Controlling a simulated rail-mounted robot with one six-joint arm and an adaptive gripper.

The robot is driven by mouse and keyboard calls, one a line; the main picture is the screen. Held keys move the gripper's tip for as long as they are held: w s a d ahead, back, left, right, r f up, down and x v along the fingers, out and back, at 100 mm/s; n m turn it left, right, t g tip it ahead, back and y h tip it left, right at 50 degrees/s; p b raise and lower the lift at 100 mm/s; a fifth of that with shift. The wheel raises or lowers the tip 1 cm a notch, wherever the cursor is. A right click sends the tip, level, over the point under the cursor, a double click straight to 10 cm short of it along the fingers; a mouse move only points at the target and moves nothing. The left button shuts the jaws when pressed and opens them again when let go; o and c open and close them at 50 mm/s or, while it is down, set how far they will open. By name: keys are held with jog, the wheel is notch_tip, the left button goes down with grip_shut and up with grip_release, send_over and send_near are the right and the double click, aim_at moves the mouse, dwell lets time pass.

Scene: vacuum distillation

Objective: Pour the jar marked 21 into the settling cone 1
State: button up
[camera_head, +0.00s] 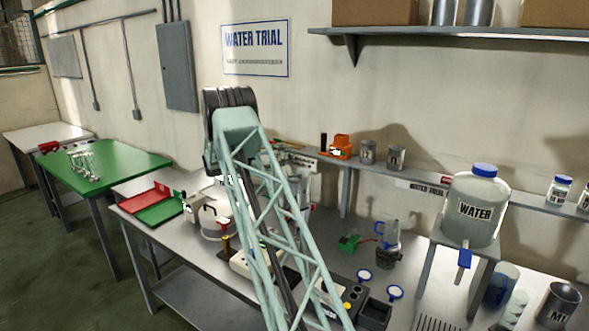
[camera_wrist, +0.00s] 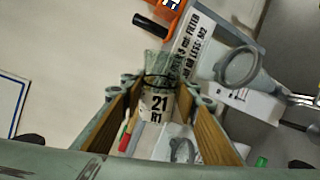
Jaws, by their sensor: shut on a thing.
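The jar marked 21 (camera_wrist: 159,104) is in the middle of the wrist view, with a white label reading "21 R1" and a dark ring above it. My gripper (camera_wrist: 162,92) is shut on it, with a wood-coloured pad on either side. Clear glass (camera_wrist: 157,63) shows just beyond the dark ring; I cannot tell whether it is part of the jar. In the head view my arm hides the gripper and the jar. I cannot pick out settling cone 1 for certain.
An orange device (camera_wrist: 172,18) and a printed filter label (camera_wrist: 187,48) lie close beyond the jar. In the head view, a large WATER jug (camera_head: 474,211) stands on a stand at the right. Red and green trays (camera_head: 160,207) lie at the bench's left.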

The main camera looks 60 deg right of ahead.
jog(key=shift+w+r+n, duration=0.1)
jog(key=shift+n, duration=0.2)
jog(key=shift+r+n+p, duration=0.2)
jog(key=shift+n+p, duration=0.3)
jog(key=shift+p, duration=0.15)
jog(key=shift+r+n+g+p, duration=0.25)
jog(key=shift+r+n+p, duration=0.1)
jog(key=shift+n+p, duration=0.4)
jog(key=shift+r+n+g+p, duration=0.3)
jog(key=shift+n+p, duration=0.25)
jog(key=shift+n, duration=0.3)
jog(key=shift+f+n+p, duration=0.3)
jog(key=shift+f+n, duration=0.1)
jog(key=shift+n, duration=0.4)
jog(key=shift+w+d+f+n+p, duration=0.15)
jog(key=shift+w+f+n+p, duration=0.25)
jog(key=shift+w+n, duration=0.3)
jog(key=shift+w+d+r+n+g+h+p, duration=0.15)
jog(key=shift+w+r+n+p, duration=0.3)
jog(key=shift+n, duration=0.4)
jog(key=shift+w+d+r+n+g+h+p, duration=0.1)
jog(key=shift+w+r+n+p, duration=0.25)
jog(key=shift+n+p, duration=0.35)
jog(key=shift+w+d+r+n+g+h+p, duration=0.15)
jog(key=shift+w+r+n+p, duration=0.25)
jog(key=shift+n, duration=0.55)
jog(key=shift+w+r+n, duration=0.1)
jog(key=shift+n, duration=0.2)
jog(key=shift+r, duration=0.15)
